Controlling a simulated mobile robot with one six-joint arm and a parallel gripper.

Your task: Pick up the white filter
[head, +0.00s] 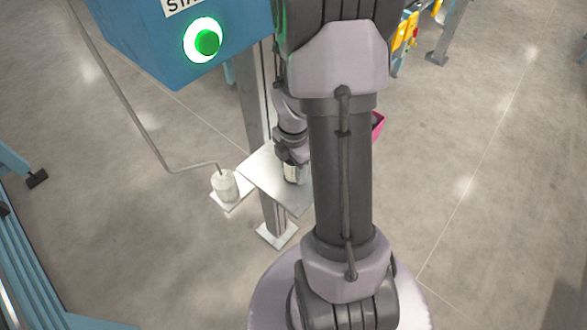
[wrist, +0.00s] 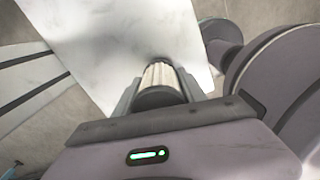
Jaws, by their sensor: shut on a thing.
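The white filter (wrist: 159,78) is a small ribbed cream-white cylinder with a dark end cap. In the wrist view it sits between the two fingers of my gripper (wrist: 160,92), which is shut on it. In the head view the filter (head: 291,174) shows just below my gripper (head: 288,164), over the white metal shelf plate (head: 262,180). I cannot tell whether the filter touches the plate. My arm covers the plate's right part in the head view.
A blue box (head: 150,40) with a lit green button (head: 207,42) hangs at the upper left. A white canister (head: 224,185) with a bent pipe stands left of the plate. A pink bin (head: 377,124) shows partly behind my arm. The floor at right is clear.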

